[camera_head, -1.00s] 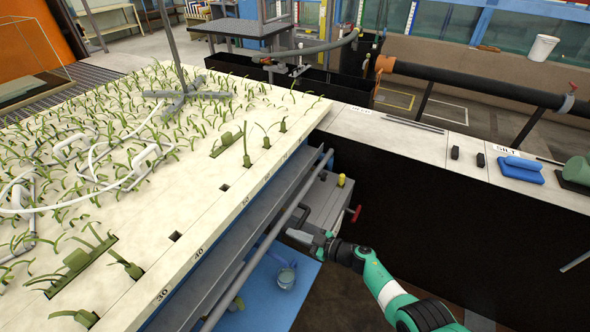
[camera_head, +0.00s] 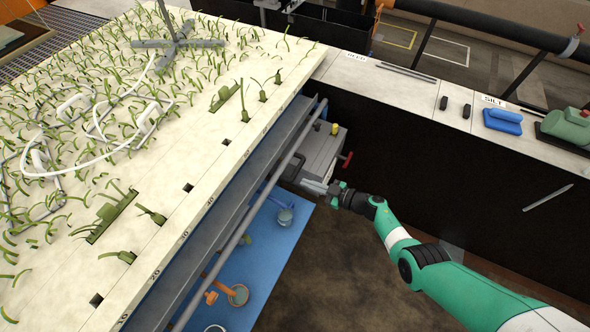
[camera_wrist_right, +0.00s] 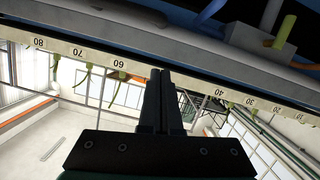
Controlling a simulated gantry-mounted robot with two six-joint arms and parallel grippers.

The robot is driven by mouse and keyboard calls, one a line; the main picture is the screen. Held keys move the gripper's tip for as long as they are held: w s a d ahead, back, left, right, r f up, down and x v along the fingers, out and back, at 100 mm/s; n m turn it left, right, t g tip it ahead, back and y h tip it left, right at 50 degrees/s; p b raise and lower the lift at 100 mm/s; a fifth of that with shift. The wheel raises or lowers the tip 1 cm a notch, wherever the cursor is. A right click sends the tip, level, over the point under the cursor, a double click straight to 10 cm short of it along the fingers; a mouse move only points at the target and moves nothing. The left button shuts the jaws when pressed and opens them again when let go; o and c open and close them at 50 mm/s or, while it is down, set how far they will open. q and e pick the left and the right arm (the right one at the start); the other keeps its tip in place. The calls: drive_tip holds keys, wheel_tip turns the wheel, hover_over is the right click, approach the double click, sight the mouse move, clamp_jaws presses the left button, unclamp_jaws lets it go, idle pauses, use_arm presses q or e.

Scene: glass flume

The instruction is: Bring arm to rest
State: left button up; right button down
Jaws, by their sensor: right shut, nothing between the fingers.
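My right arm, green and white, comes in from the lower right in the head view. Its dark gripper (camera_head: 336,188) is at the front of a grey box-like unit (camera_head: 318,158) beside the planted bench; I cannot tell whether they touch. In the right wrist view the two fingers of the gripper (camera_wrist_right: 166,72) are shut together with nothing between them. They point toward the bench's numbered scale edge (camera_wrist_right: 100,60). My left gripper is not in view.
The pale bench (camera_head: 160,225) with green plant strips and square slots fills the left. A grey rail (camera_head: 245,215) runs along its side. A blue mat (camera_head: 250,265) with small cups lies below. A counter (camera_head: 385,85) with blue and green items stands at the right, above a black panel.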

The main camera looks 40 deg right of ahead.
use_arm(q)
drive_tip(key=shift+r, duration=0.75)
use_arm(e)
drive_tip(key=v, duration=0.2)
drive_tip(key=shift+s, duration=0.25)
